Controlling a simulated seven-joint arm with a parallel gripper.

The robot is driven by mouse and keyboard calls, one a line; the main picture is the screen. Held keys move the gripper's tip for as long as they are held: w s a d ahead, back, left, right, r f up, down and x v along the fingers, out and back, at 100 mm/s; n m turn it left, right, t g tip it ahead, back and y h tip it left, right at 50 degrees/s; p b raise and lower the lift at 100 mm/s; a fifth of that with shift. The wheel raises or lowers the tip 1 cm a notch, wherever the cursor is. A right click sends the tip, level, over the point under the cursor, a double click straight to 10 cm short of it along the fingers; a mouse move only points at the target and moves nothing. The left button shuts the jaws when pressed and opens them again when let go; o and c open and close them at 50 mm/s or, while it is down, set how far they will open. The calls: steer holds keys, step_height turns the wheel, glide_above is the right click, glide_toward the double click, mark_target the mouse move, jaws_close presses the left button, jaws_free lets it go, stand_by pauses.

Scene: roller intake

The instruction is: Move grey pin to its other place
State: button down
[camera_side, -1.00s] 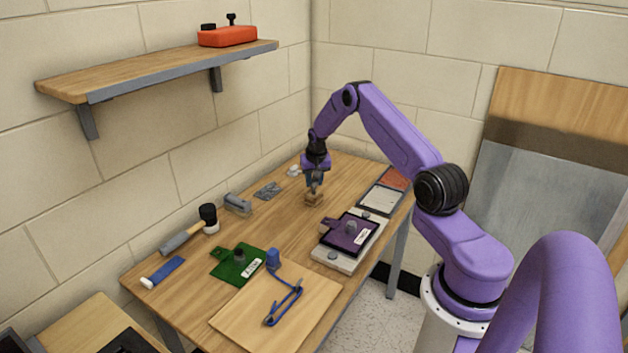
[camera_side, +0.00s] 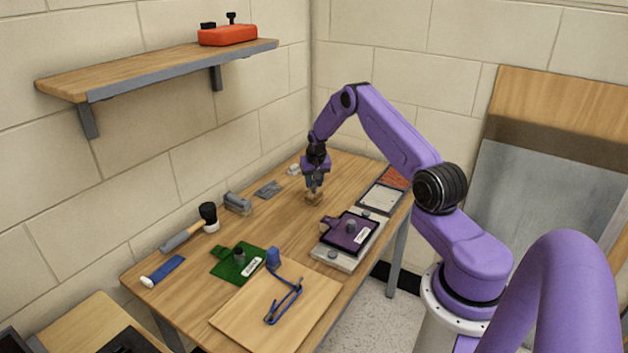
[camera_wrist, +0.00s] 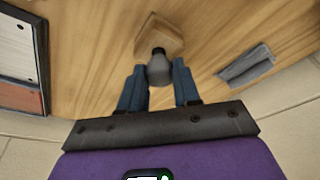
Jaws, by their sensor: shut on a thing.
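The grey pin (camera_wrist: 159,68) stands between my gripper's blue fingers in the wrist view, its dark narrower end toward a small wooden block (camera_wrist: 160,36). My gripper (camera_side: 314,186) is shut on the pin, over the block on the back half of the table. In the side view the fingers mostly hide the pin, and the block (camera_side: 313,199) shows just under them. I cannot tell whether the pin's end is in the block or just above it.
Front right of my gripper, a purple plate with a grey knob (camera_side: 350,229) sits on a pale base. Grey pieces (camera_side: 268,190) lie left.

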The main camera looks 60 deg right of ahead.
steer(key=shift+f, duration=0.65)
steer(key=c, duration=1.1)
jaws_free()
steer(key=shift+r, duration=0.15)
steer(key=shift+r, duration=1.35)
steer(key=o, duration=0.5)
steer(key=shift+o, duration=0.2)
steer(key=shift+r, duration=0.1)
